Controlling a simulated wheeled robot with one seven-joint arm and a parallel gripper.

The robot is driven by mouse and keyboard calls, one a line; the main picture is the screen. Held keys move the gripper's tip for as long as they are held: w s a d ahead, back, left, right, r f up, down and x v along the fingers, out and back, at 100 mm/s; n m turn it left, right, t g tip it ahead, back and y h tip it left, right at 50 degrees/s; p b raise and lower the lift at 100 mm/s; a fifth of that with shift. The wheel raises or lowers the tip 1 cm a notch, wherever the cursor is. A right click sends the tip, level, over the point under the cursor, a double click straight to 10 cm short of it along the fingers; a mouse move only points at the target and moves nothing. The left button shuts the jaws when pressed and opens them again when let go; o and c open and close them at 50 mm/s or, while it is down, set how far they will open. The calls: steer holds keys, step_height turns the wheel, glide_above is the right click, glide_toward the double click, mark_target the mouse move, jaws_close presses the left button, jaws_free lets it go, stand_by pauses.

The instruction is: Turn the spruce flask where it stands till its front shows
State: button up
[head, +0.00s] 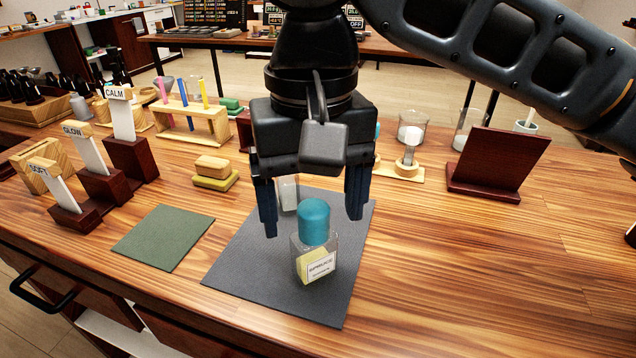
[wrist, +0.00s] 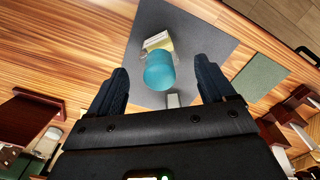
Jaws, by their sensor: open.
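The spruce flask (head: 315,258) is a clear bottle with a teal rounded cap, standing upright on the dark grey mat (head: 237,274). Its white label, reading SPRUCE, faces the front and somewhat right in the head view. Pale yellow shows beside the label. In the wrist view the flask (wrist: 159,72) shows mostly as its teal cap, with the label edge beyond it. My gripper (head: 311,218) is open above and behind the flask, its dark blue fingers apart. In the wrist view the cap lies between and beyond the fingertips, and I see no contact.
A small pale-capped bottle (head: 288,193) stands on the mat behind the flask, near my left finger. A green mat (head: 163,238) lies to the left. Stacked blocks (head: 213,172) and a dark red stand (head: 495,163) are further back. The right front table is clear.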

mark_target(313, 238)
steer(key=shift+f, duration=2.65)
steer(key=c, duration=1.2)
steer(key=shift+m, duration=0.3)
steer(key=shift+c, duration=0.3)
steer(key=shift+w+p, duration=0.15)
steer(key=shift+p, duration=0.4)
steer(key=o, duration=1.3)
